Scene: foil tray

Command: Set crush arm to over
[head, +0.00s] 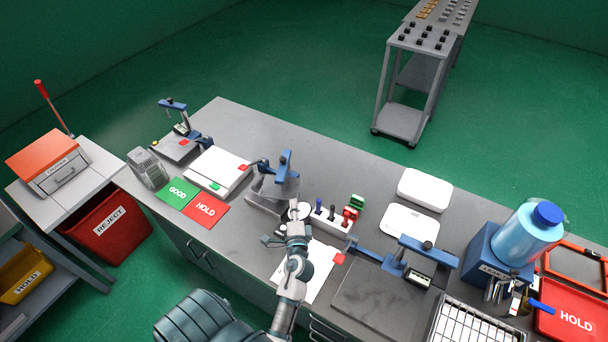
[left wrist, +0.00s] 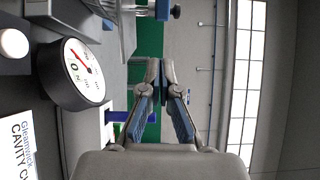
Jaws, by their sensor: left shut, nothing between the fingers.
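No label in view names the crush arm. A grey fixture (head: 265,198) with an upright blue arm (head: 285,165) stands at mid-bench. Close to its front is a round white-faced dial gauge (head: 297,211), large at left in the left wrist view (left wrist: 78,72). My left gripper (head: 296,230) is just in front of the gauge, apart from the blue arm. In the left wrist view its fingers (left wrist: 160,70) meet at the tips, shut and empty. My arm hides part of the paper sheet (head: 322,285) below. My right gripper is not in view.
Another blue-armed device (head: 428,250) stands to the right, and a smaller one (head: 172,104) far left. A white block with pegs (head: 322,222) and red and green pieces (head: 353,205) sits right of the gripper. GOOD (head: 178,192) and HOLD (head: 206,209) cards lie left.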

